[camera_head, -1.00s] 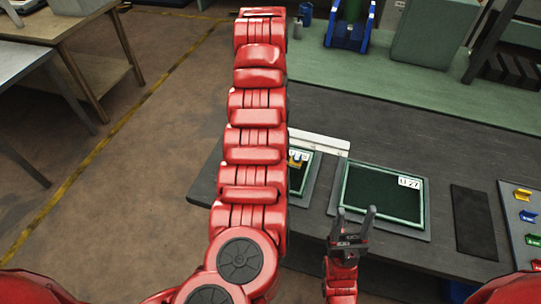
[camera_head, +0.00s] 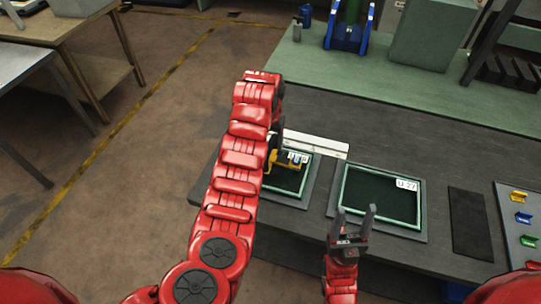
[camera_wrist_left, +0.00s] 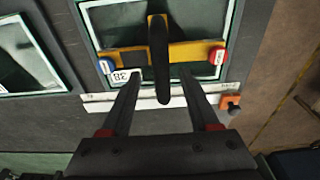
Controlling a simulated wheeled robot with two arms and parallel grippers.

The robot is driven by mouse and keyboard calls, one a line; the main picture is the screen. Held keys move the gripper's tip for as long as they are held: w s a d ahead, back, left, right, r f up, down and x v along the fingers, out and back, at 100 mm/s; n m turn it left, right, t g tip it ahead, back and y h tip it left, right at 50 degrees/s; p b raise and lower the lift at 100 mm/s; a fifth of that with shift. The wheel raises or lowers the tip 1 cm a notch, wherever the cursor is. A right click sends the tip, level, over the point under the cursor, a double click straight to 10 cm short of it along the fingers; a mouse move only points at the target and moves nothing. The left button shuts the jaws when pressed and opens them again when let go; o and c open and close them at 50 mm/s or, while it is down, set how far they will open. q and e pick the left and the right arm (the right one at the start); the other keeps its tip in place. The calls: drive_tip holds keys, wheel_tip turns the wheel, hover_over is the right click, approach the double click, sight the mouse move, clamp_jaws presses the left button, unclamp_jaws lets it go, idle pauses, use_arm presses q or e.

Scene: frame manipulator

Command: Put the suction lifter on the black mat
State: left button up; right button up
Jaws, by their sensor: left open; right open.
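The suction lifter (camera_wrist_left: 188,54) is a yellow bar with a black handle and round red and blue ends. It lies across the left framed panel (camera_wrist_left: 108,22); in the head view the lifter (camera_head: 291,163) is partly hidden by my left arm. My left gripper (camera_wrist_left: 159,77) is open, its two fingers apart on either side of the handle's near end in the wrist view. I cannot tell its height above the handle. The black mat (camera_head: 470,222) lies bare on the bench to the right. My right gripper (camera_head: 355,211) is open and empty at the front edge.
A second framed panel labelled U 27 (camera_head: 380,197) lies between the left panel and the mat. A white strip (camera_head: 318,144) lies behind the left panel. A grey tray (camera_head: 512,250) with coloured pieces is right of the mat.

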sight(270, 144)
use_arm(q)
drive_tip(key=shift+w+f+p, duration=0.2)
drive_tip(key=shift+f+p, duration=0.35)
drive_tip(key=shift+f, duration=1.05)
drive_tip(key=shift+c, duration=0.3)
clamp_jaws()
